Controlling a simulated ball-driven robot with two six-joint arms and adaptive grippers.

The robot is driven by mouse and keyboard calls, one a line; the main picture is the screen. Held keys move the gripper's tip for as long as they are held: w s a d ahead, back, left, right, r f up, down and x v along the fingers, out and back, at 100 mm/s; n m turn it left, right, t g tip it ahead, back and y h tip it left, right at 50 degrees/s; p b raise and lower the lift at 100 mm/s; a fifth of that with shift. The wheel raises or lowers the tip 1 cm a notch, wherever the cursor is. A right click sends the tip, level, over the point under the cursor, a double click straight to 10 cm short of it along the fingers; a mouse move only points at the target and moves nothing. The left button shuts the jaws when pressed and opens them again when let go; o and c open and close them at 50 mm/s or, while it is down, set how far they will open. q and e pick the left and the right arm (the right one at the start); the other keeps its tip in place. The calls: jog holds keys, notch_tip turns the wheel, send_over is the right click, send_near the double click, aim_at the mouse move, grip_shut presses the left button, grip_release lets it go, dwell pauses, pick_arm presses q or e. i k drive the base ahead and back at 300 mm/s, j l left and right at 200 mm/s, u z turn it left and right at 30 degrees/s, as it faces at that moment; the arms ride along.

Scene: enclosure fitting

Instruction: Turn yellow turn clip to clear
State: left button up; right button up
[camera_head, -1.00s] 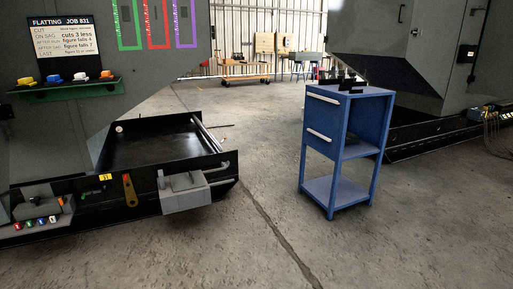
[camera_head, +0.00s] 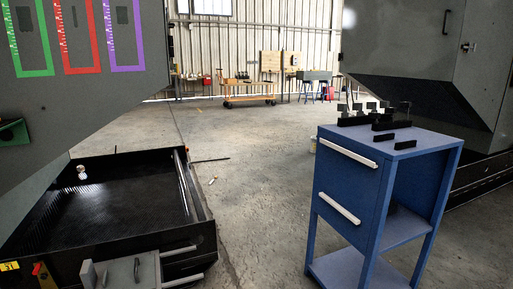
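A yellow turn clip (camera_head: 45,278) shows on the front wall of the black tray (camera_head: 120,255) at the lower left, cut off by the bottom edge of the picture. Its upper end has a red mark beside it. Its lower part is out of view, so I cannot tell which way it is set. A small yellow tag (camera_head: 9,267) with a number is to its left. Neither of my grippers is in view.
A grey block with a handle (camera_head: 130,272) is fixed to the tray front, right of the clip. A blue cart (camera_head: 345,190) with dark parts on top stands at right. Concrete floor (camera_head: 255,190) is open between tray and cart.

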aim_at(176, 68)
jog(key=i+l+u, duration=0.1)
jog(key=i+u, duration=0.2)
jog(key=i+l+u, duration=0.3)
jog(key=i, duration=0.2)
jog(key=i+l+u, duration=0.15)
jog(key=i+u, duration=0.25)
jog(key=u, duration=0.35)
jog(key=i+l+u, duration=0.1)
jog(key=u, duration=0.3)
